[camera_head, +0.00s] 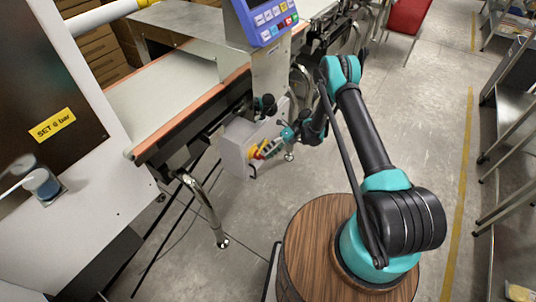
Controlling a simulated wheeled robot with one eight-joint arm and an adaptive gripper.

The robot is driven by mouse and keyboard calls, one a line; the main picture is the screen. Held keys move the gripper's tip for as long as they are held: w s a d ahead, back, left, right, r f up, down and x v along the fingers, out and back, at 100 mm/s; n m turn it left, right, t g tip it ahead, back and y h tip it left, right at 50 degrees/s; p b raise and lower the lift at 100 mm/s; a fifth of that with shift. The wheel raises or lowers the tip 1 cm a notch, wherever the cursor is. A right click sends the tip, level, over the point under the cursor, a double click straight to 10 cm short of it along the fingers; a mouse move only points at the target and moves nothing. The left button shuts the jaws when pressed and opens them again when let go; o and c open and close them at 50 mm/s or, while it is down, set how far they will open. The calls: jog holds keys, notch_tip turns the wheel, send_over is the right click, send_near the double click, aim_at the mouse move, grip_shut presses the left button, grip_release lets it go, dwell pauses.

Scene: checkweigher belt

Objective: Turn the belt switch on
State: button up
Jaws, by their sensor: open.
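The belt switch (254,151) shows as a small yellow and red part on the face of a grey box (235,152) under the side of the belt. My gripper (267,151) is open, with its fingers right at the switch from the right. It partly hides the switch, so I cannot tell its position or whether the fingers touch it.
The belt (170,90) with its orange edge runs above the box. A blue keypad panel (268,18) stands over it. A metal leg (205,210) stands below. A white cabinet (70,190) is at left, and metal shelving (510,120) at right.

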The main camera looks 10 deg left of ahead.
notch_tip(320, 180, up, 10)
jog(key=shift+f, duration=0.15)
dwell(0.3)
